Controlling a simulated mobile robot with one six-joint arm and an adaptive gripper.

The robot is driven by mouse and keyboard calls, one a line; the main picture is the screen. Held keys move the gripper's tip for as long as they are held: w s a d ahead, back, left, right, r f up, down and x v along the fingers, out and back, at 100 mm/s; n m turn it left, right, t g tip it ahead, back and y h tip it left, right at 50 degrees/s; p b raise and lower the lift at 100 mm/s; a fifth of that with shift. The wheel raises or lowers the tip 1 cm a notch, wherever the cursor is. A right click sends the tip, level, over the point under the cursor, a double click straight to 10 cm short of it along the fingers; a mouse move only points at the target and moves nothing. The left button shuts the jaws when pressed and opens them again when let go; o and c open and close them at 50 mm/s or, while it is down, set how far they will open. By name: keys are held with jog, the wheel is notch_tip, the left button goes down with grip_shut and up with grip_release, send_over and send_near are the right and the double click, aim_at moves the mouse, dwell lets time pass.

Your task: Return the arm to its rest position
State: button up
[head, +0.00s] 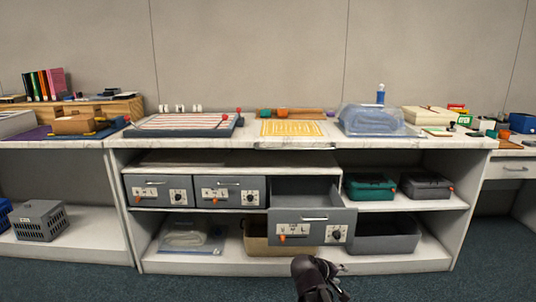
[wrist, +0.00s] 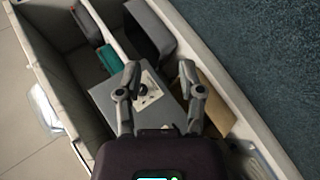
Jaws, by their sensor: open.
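My gripper (wrist: 158,70) is open in the wrist view, its two fingers spread with nothing held between them. Below and between the fingers is a grey drawer (wrist: 112,96), with a white label and a dark knob on its front. In the head view this drawer (head: 312,239) is pulled out of the bench, its front bearing a handle, an orange part and a black knob. A dark part of my arm (head: 318,278) shows at the bottom, below the drawer front. The fingertips cannot be made out there.
Two shut grey drawers (head: 230,191) are left of the open one. A teal case (head: 369,187) and a dark case (head: 426,186) sit on the right shelf. A grey bin (head: 392,244) stands on the bottom shelf. Blue-green carpet in front is clear.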

jog(key=s+a+f+m+g+y+p, duration=0.1)
jog(key=s+a+m+g+y+p, duration=0.15)
jog(key=s+y, duration=0.3)
jog(key=s+a+f+m+g+y+p, duration=0.2)
jog(key=s+a+m+g+y, duration=0.15)
jog(key=s, duration=0.35)
notch_tip(320, 180, up, 38)
jog(key=p, duration=3.7)
jog(key=shift+w+d+n, duration=0.2)
jog(key=shift+d+n, duration=0.2)
jog(key=shift+d, duration=0.05)
jog(key=shift+f, duration=0.1)
